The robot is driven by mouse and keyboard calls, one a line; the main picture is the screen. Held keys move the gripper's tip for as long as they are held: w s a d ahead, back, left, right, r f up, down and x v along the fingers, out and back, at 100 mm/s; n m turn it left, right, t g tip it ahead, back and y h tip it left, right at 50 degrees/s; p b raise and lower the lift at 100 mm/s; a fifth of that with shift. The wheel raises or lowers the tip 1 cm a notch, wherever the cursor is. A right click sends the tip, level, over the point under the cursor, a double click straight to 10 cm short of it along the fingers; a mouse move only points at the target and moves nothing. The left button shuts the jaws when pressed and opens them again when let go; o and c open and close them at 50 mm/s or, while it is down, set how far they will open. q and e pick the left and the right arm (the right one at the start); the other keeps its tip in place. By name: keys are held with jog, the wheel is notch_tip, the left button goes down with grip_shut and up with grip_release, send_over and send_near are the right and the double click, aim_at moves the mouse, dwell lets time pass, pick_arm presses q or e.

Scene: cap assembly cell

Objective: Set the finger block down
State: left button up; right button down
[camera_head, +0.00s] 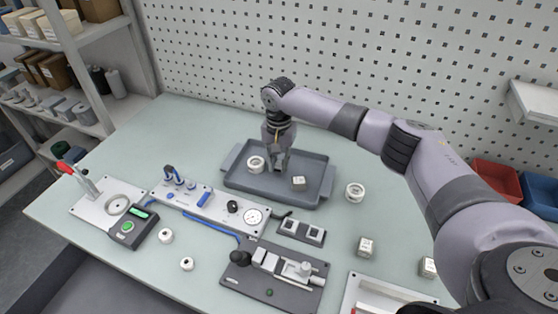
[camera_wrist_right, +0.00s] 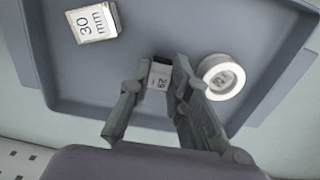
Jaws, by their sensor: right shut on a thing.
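My right gripper (camera_head: 275,166) reaches down into the grey tray (camera_head: 316,199) from above. In the right wrist view, its fingers (camera_wrist_right: 161,72) are shut on a small pale finger block (camera_wrist_right: 159,77) with dark digits and a dark end. The block is low over the tray floor; I cannot tell whether it touches it. In the head view the fingers mostly hide it. A larger block marked 30 mm (camera_wrist_right: 91,23) lies in the tray and also shows in the head view (camera_head: 299,183). My left gripper is not in view.
A white ring (camera_head: 256,165) sits in the tray close beside the fingers. A gauge fixture (camera_head: 212,206) stands left of the tray.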

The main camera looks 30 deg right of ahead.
aim_at(279, 164)
jog(key=c, duration=1.5)
grip_release()
notch_tip(279, 164, up, 12)
jog(key=shift+r+b, duration=0.1)
jog(key=shift+b, duration=0.9)
